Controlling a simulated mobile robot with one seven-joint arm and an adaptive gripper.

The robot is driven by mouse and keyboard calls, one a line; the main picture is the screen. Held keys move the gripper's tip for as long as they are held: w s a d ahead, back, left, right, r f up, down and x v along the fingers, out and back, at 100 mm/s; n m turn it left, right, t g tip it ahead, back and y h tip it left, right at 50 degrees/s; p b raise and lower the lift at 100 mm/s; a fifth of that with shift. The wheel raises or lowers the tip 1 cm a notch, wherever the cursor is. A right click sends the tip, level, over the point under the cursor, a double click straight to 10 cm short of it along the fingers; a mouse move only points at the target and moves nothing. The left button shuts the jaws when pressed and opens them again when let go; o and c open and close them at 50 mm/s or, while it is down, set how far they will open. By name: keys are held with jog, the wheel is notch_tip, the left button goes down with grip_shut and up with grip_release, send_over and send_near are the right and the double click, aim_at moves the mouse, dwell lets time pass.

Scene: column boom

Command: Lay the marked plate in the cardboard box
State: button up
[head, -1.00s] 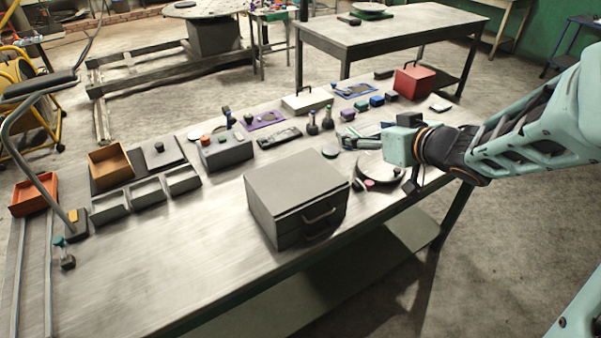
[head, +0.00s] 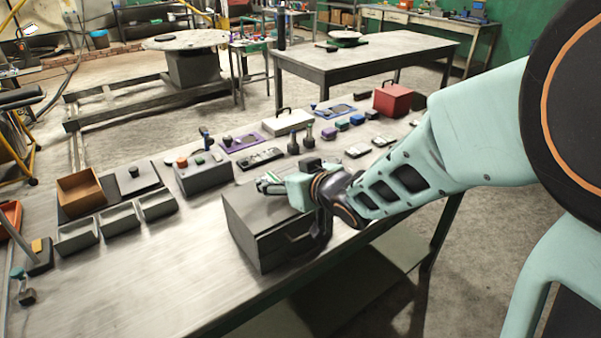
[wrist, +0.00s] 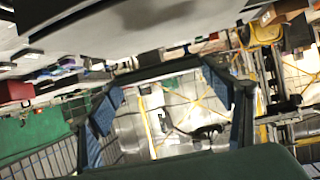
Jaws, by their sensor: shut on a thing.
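The brown cardboard box (head: 82,192), open at the top, stands at the left of the workbench behind grey bins. My gripper (head: 268,184) is over the grey drawer cabinet, well to the right of the box. In the wrist view the blue-padded fingers of my gripper (wrist: 161,98) stand apart, with a thin dark edge between them. I take this edge for the marked plate (wrist: 160,71), held edge-on. Its face and mark are hidden, and in the head view I cannot make it out clearly.
The grey drawer cabinet (head: 250,225) stands directly below my gripper. Between it and the box are a grey button box (head: 203,178) and several grey bins (head: 118,219). A red box (head: 392,99) stands at the far right.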

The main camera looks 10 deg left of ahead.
aim_at(282, 200)
jog(key=shift+a+f, duration=0.1)
jog(key=shift+a, duration=0.1)
jog(key=shift+a+f+b, duration=0.15)
jog(key=shift+f+b, duration=0.15)
jog(key=shift+f, duration=0.65)
jog(key=shift+a+f+b, duration=0.15)
jog(key=shift+f+b, duration=0.1)
jog(key=shift+f, duration=0.65)
jog(key=shift+f, duration=0.1)
jog(key=o, duration=1.3)
jog(key=shift+s+f, duration=0.1)
jog(key=shift+f, duration=0.1)
jog(key=o, duration=0.5)
jog(key=shift+s+d+r, duration=0.1)
jog(key=shift+r, duration=0.2)
